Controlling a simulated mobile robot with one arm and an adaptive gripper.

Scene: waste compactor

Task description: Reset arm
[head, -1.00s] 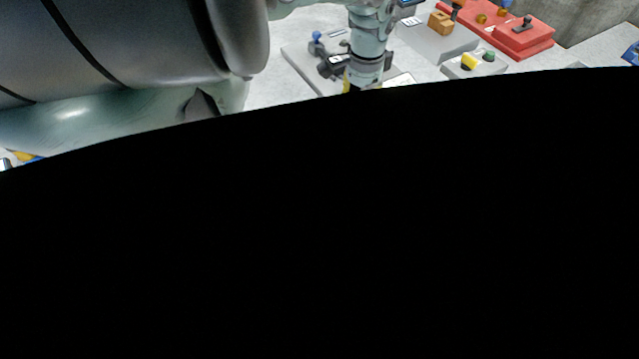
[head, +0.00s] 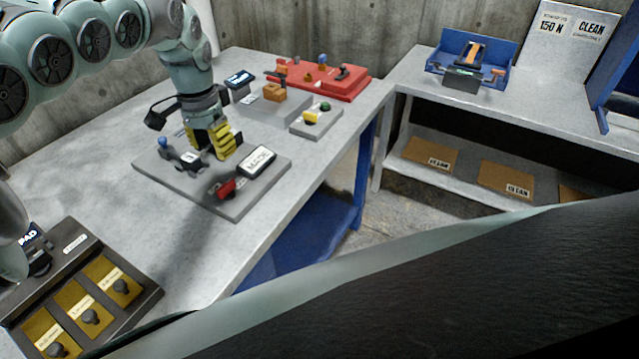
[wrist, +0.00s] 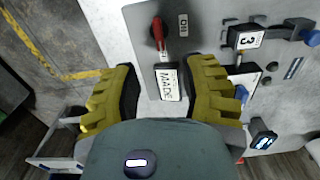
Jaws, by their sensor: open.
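My gripper (head: 212,142) is open, its two yellow fingers pointing down over the grey fixture plate (head: 198,190) on the bench. In the wrist view the fingers stand wide apart (wrist: 163,75) with nothing held. A white labelled block (head: 258,160) lies just right of the gripper in the head view; in the wrist view it shows between the fingers (wrist: 168,83). A red-handled lever (head: 227,188) sits in front of it, also seen in the wrist view (wrist: 156,28). Whether the fingers touch anything on the plate is unclear.
A dark box with several yellow panels (head: 88,290) stands at the front left. A red unit (head: 320,80), an orange block (head: 274,92) and a yellow-and-green button box (head: 316,119) stand farther back. A blue tray (head: 470,58) is on the right bench. A floor gap separates the benches.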

